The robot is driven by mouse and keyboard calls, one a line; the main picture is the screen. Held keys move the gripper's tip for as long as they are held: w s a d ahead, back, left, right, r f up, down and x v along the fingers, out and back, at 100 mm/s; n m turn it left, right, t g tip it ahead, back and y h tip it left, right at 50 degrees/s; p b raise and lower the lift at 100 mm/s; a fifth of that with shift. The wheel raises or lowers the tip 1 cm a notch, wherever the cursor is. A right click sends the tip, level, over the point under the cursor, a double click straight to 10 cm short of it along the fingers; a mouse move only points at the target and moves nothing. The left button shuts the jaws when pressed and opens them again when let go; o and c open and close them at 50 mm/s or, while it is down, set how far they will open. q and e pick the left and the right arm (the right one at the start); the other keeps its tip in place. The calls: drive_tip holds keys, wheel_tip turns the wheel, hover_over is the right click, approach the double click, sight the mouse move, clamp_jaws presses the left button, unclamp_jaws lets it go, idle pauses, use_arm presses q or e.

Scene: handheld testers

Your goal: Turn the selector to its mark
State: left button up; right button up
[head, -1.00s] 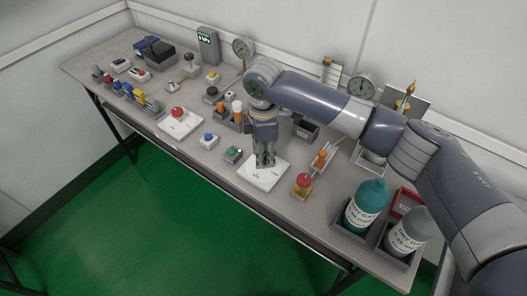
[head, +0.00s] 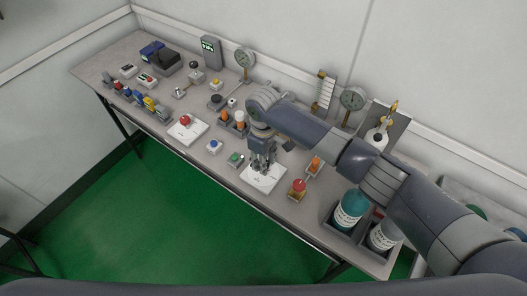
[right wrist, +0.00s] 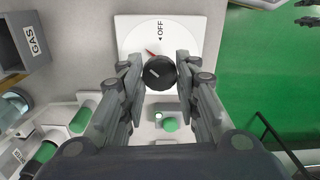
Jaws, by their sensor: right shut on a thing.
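The selector is a round black knob (right wrist: 160,71) on a white plate (right wrist: 190,28) in the right wrist view. A short pale line shows on the knob's face. The plate carries the word OFF with a small black triangle, and a short red line shows beside the knob's edge, left of the triangle. My right gripper (right wrist: 147,72) is shut on the knob, one finger on each side. In the head view my right gripper (head: 262,168) points down onto the white plate (head: 270,184), hiding the knob. My left gripper is not in view.
A green button (head: 235,159) and a blue button (head: 213,146) stand left of the plate. A red-topped knob (head: 298,186) and an orange-handled switch (head: 314,165) stand right of it. Bottles (head: 349,208) fill the bench's near right end. Gauges line the back.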

drive_tip(key=m+p, duration=0.4)
drive_tip(key=shift+s+r+m, duration=0.1)
drive_tip(key=shift+r+m, duration=0.1)
drive_tip(key=shift+m, duration=0.1)
drive_tip(key=m+p, duration=0.2)
drive_tip(key=m, duration=0.1)
drive_tip(key=shift+f, duration=0.1)
drive_tip(key=shift+f+m+p, duration=0.1)
drive_tip(key=shift+m+p, duration=0.7)
drive_tip(key=shift+m, duration=0.3)
drive_tip(key=o, duration=1.1)
wheel_tip(320, 180, up, 12)
